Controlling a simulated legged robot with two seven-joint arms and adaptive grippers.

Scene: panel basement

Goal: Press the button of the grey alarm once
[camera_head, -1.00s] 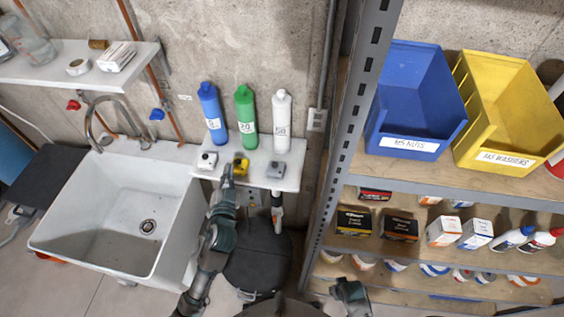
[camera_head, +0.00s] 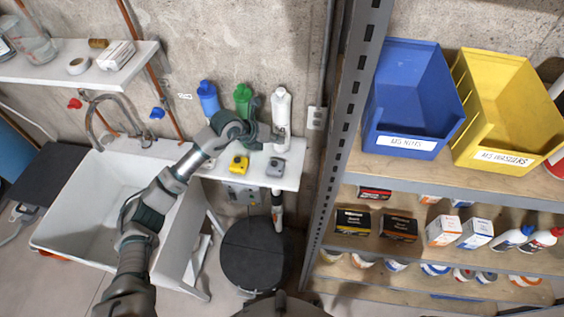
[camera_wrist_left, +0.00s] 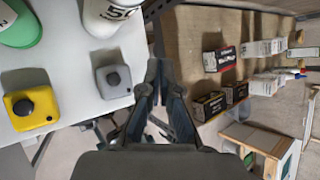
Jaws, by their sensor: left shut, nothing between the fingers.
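The grey alarm (camera_head: 275,167) with its dark round button stands on the small white shelf (camera_head: 288,184), at the right end. In the left wrist view the grey alarm (camera_wrist_left: 114,82) lies just left of my fingers. My left gripper (camera_head: 277,133) is shut and empty. In the head view it shows above the grey alarm, in front of the white bottle. In the wrist view its fingertips (camera_wrist_left: 160,68) appear to the right of the alarm, apart from it. The yellow alarm (camera_head: 239,164) stands left of the grey one. My arm hides the white alarm's spot. My right gripper is out of view.
Blue (camera_head: 208,98), green (camera_head: 243,99) and white (camera_head: 281,105) bottles stand behind the alarms. A sink (camera_head: 80,190) is at left. A metal rack (camera_head: 345,130) with blue and yellow bins is close on the right.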

